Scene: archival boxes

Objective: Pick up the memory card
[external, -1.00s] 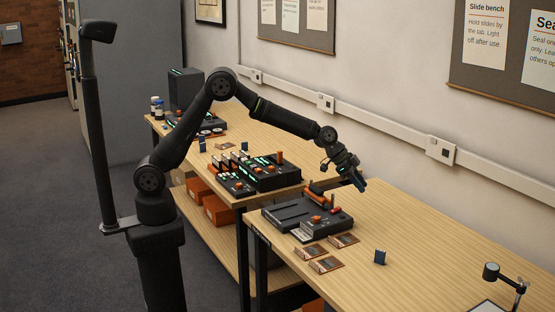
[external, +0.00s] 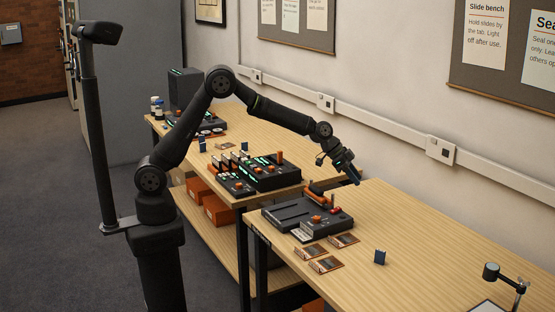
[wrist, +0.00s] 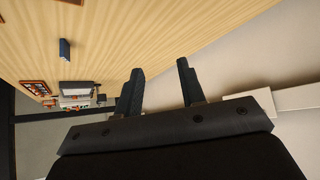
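A small dark blue card (external: 380,257), which looks like the memory card, stands upright on the near wooden table (external: 460,245), right of the slide packets. It also shows in the wrist view (wrist: 65,50), at upper left and away from my fingers. A similar blue card (external: 202,145) stands on the farther bench. My gripper (external: 355,181) is in the air above the back of the near table, behind and above the blue card there. In the wrist view my gripper (wrist: 160,69) has its two fingers apart with nothing between them.
A dark device with orange knobs (external: 315,215) sits at the near table's left end. Several slide packets (external: 326,264) lie before it. A small lamp (external: 492,271) stands at front right. The wall (external: 400,90) runs close behind. The table around the near card is clear.

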